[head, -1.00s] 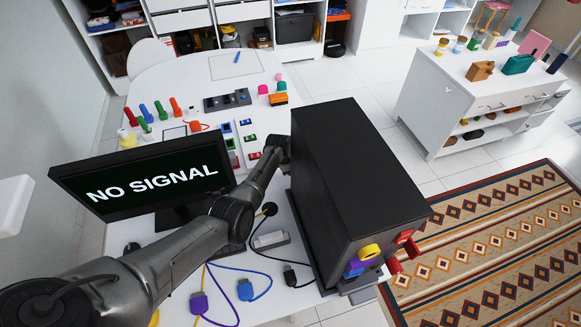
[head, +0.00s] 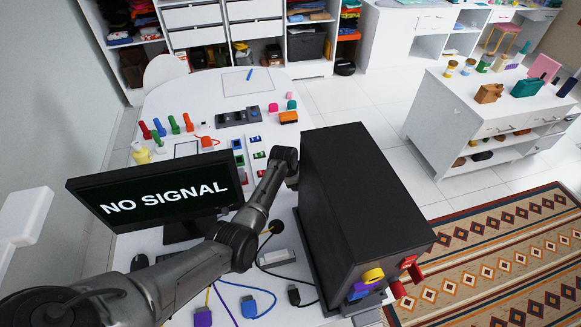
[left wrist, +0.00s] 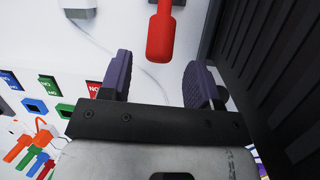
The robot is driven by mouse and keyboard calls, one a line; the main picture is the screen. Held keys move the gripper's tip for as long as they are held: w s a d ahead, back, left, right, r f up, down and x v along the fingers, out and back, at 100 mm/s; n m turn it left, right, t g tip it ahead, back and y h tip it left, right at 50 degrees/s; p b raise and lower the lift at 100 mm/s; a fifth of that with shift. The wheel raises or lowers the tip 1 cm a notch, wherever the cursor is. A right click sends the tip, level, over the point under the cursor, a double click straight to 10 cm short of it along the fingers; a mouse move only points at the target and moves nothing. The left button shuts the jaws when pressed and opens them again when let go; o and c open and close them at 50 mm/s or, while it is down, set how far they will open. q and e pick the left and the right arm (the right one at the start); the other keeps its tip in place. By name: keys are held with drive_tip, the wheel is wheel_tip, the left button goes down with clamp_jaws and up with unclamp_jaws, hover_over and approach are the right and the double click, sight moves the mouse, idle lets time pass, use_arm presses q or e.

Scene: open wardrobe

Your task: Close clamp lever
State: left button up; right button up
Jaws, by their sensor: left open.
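In the left wrist view a red rounded handle (left wrist: 160,36), which looks like the clamp lever, hangs from the top edge. Its end lies ahead of the gap between the fingers of my left gripper (left wrist: 159,82). The gripper is open, with its dark purple-grey pads apart on either side, and I see no contact with the handle. The rest of the clamp is cut off by the frame. In the head view my left arm reaches to the left side of the black case (head: 365,185), and its gripper is hidden there. My right gripper is not in view.
The black case stands close to the right of my left arm; its ribbed side shows in the wrist view (left wrist: 275,80). A monitor (head: 155,190) stands to the left. Cables and connectors (head: 249,306) lie in front. Coloured pieces cover the white table behind.

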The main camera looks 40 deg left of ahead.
use_arm(q)
drive_tip(key=v, duration=0.8)
drive_tip(key=shift+r+p, duration=0.4)
drive_tip(key=shift+s, duration=0.1)
